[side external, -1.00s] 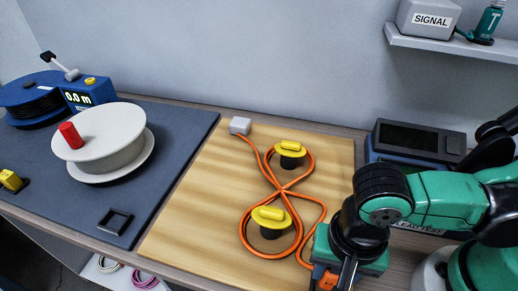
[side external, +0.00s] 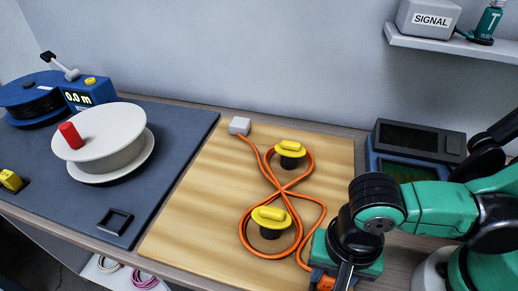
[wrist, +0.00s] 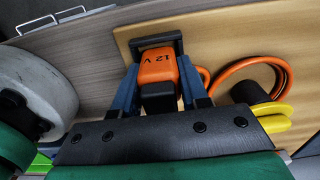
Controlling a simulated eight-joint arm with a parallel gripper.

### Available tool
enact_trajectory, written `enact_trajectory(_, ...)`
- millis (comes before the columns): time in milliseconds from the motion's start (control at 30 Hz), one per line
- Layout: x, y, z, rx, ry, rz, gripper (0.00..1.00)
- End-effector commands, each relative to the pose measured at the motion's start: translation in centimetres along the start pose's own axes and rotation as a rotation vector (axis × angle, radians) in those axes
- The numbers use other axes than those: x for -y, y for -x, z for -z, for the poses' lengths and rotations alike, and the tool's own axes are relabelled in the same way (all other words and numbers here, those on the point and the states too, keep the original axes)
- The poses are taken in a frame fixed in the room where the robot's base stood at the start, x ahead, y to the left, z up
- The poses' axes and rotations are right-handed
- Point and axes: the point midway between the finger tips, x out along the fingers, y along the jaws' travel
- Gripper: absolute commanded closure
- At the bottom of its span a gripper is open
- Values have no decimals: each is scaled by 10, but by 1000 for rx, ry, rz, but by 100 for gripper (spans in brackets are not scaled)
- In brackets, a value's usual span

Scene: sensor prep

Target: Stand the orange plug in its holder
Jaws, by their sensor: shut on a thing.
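The orange plug (wrist: 158,72), marked "12 V", is between the two blue fingers of my gripper (wrist: 157,82), which is shut on it. In the side external view only a bit of the plug (side external: 325,284) shows at the bottom edge, below my gripper (side external: 330,279). A black frame (wrist: 143,43), which looks like the holder, lies just beyond the plug in the wrist view. The plug overlaps its near part, so I cannot tell whether they touch. The orange cable (side external: 284,189) loops in a figure eight on the wooden board (side external: 190,215).
Two yellow-topped pegs (side external: 270,217) stand inside the cable loops. A grey block (side external: 240,125) sits at the cable's far end. A blue-and-black instrument (side external: 418,142) stands behind my arm.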

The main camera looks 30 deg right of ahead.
Motion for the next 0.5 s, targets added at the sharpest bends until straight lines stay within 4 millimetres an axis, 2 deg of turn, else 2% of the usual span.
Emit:
enact_trajectory(367,0,-6,0,0,0,0,100)
enact_trajectory(400,0,-6,0,0,0,0,56)
enact_trajectory(500,0,-6,0,0,0,0,27)
